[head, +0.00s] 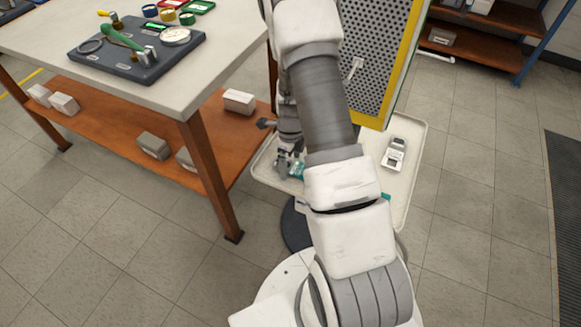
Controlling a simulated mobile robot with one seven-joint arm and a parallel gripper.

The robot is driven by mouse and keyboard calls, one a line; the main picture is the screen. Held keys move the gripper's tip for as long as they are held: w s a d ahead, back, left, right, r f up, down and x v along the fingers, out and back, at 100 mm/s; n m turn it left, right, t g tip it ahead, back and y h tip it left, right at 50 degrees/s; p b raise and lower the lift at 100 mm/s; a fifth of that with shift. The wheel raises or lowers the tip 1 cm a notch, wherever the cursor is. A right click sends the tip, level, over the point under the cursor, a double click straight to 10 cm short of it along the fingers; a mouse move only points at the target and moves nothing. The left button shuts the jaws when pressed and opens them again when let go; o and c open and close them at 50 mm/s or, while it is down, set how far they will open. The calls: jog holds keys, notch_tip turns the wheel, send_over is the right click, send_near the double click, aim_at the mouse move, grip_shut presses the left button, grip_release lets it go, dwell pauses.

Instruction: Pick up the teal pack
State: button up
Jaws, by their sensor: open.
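A teal piece (297,170), which may be the teal pack, shows beside my gripper on the left part of a pale tray (408,178). My arm hides part of it. A second small teal bit (386,196) shows at the right edge of my arm, and I cannot tell whether it belongs to the same thing. My gripper (284,166) is open, low over the tray's left side and very close to the first teal piece. I cannot tell whether they touch.
A grey and white device (395,153) lies on the tray's right side. A perforated yellow-edged panel (378,60) stands behind the tray. A workbench (215,75) with a dark testbench board (137,52) is at left, its leg near the tray.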

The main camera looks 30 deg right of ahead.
aim_at(291, 164)
jog(key=c, duration=1.3)
jog(key=shift+r, duration=0.15)
jog(key=shift+r, duration=0.3)
jog(key=r+p, duration=0.1)
jog(key=r, duration=0.2)
jog(key=shift+s+p, duration=0.2)
jog(key=shift+p, duration=0.15)
jog(key=s, duration=1.7)
jog(key=shift+s+f, duration=0.15)
jog(key=shift+s, duration=0.2)
